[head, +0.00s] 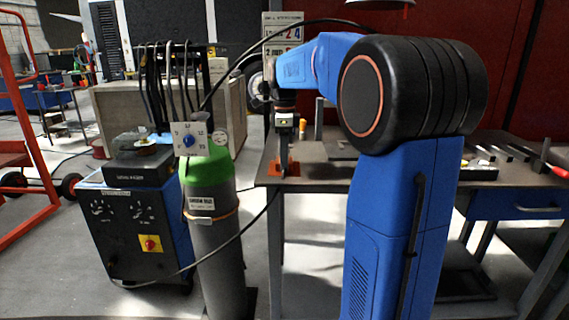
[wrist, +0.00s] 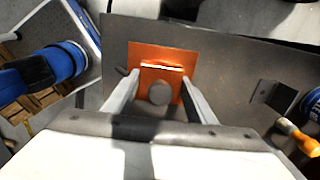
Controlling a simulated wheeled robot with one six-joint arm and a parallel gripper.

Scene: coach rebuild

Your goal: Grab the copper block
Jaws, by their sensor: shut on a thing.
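The copper block (wrist: 161,72) is an orange-brown block with a bright top edge and a round dark spot on its near face. In the wrist view it stands between my gripper's two fingers (wrist: 158,92), which are shut on it. It is over an orange square (wrist: 185,62) on the dark table; I cannot tell whether it touches the square. In the head view my gripper (head: 284,165) points down at the table's left end, with orange (head: 291,169) showing around the fingertips. The block itself is mostly hidden there.
The dark workbench (head: 320,172) extends right behind my arm. A welding machine (head: 140,225) and a green-topped gas cylinder (head: 212,230) stand left of it. In the wrist view, an orange-handled tool (wrist: 298,137) and a dark bracket (wrist: 268,95) lie at the right.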

